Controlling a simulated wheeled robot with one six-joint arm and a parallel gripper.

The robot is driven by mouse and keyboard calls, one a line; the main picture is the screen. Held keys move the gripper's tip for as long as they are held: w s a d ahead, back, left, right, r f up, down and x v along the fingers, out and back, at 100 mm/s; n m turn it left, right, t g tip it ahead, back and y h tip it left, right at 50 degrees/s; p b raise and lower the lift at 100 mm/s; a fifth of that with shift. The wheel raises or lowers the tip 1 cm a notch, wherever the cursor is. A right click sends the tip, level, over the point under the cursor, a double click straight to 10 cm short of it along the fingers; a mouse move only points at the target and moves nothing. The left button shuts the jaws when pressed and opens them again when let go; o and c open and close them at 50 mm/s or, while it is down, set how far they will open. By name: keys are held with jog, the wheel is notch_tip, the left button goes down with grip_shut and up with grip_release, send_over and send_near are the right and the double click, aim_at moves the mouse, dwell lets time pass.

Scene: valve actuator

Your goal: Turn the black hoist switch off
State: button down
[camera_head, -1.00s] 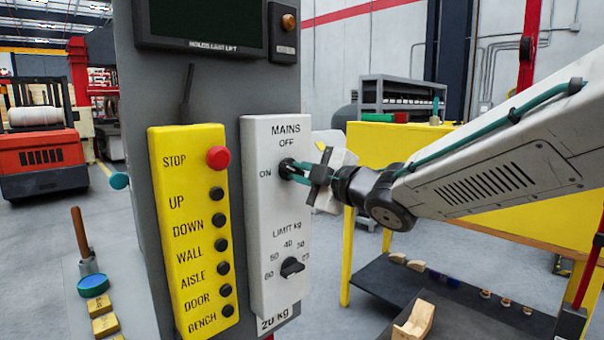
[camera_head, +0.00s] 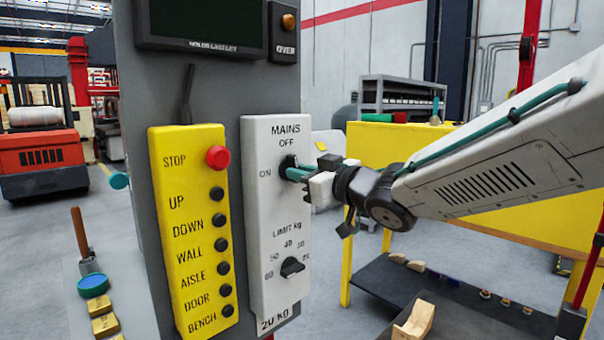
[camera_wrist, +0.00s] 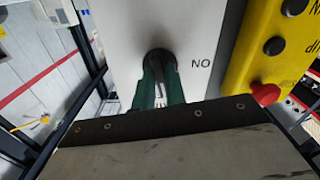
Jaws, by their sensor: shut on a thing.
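The black hoist switch (camera_head: 287,165) is the upper rotary knob on the white MAINS panel (camera_head: 262,215), between the OFF label above and the ON label at its left. My gripper (camera_head: 293,172) reaches in from the right, with its green fingers closed on the knob. In the wrist view the knob (camera_wrist: 160,60) sits between the two green fingertips (camera_wrist: 160,78), and the panel appears upside down, with ON to the right. The fingers cover most of the knob, so I cannot tell which way its pointer faces.
A second black knob (camera_head: 291,267) for LIMIT kg sits lower on the white panel. The yellow button box (camera_head: 190,230) with a red STOP button (camera_head: 218,157) stands close at the left. A yellow bench (camera_head: 400,155) is behind my arm.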

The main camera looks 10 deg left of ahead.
jog(key=shift+f+m, duration=0.1)
jog(key=shift+m, duration=0.8)
jog(key=c, duration=1.4)
grip_release()
jog(key=shift+c, duration=0.2)
jog(key=v, duration=0.8)
